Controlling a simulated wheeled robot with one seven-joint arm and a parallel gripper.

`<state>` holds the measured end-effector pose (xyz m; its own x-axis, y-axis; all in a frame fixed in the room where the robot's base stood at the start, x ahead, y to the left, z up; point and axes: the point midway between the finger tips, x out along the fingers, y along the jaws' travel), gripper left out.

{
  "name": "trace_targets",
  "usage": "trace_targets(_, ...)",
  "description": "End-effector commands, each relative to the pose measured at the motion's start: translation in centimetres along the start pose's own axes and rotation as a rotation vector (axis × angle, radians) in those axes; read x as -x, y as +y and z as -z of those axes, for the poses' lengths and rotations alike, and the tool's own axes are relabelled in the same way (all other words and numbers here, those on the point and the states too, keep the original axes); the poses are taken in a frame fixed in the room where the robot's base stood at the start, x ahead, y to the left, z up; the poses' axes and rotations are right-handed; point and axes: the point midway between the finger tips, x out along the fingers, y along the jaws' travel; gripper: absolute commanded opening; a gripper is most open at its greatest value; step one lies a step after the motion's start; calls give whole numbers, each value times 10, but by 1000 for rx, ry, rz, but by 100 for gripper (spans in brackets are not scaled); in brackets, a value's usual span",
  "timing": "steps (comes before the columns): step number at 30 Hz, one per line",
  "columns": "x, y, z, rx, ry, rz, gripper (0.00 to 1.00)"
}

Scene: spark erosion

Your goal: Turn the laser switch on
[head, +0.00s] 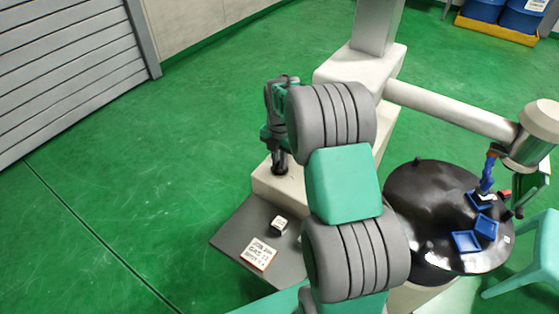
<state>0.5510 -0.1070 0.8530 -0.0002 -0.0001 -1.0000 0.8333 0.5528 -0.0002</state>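No part that I can surely name as the laser switch shows in the head view. A small black box with a pale top (279,226) lies on a dark grey plate (232,238) at lower centre; I cannot tell whether it is the switch. My gripper (280,168) points down, above and behind this box in the picture, close to the cream machine base. Its fingertips are small and dark, so I cannot tell whether they are open or shut. My arm hides part of the plate and base.
A lettered card (259,254) lies on the plate. At right, a black round table (425,205) bears blue trays (466,241) and small tools, under a cream machine arm (450,108). A green stool (530,265) stands at far right. The green floor at left is clear.

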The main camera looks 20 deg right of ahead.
Motion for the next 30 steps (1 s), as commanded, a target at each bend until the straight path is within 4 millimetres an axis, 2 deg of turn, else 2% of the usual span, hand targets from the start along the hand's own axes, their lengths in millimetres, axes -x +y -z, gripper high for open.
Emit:
trace_targets(1,0,0,0,0,0,0,11)
trace_targets(5,0,0,0,0,0,0,0)
trace_targets(22,0,0,0,-11,0,0,0)
trace_targets(30,0,0,0,-108,0,-1,0)
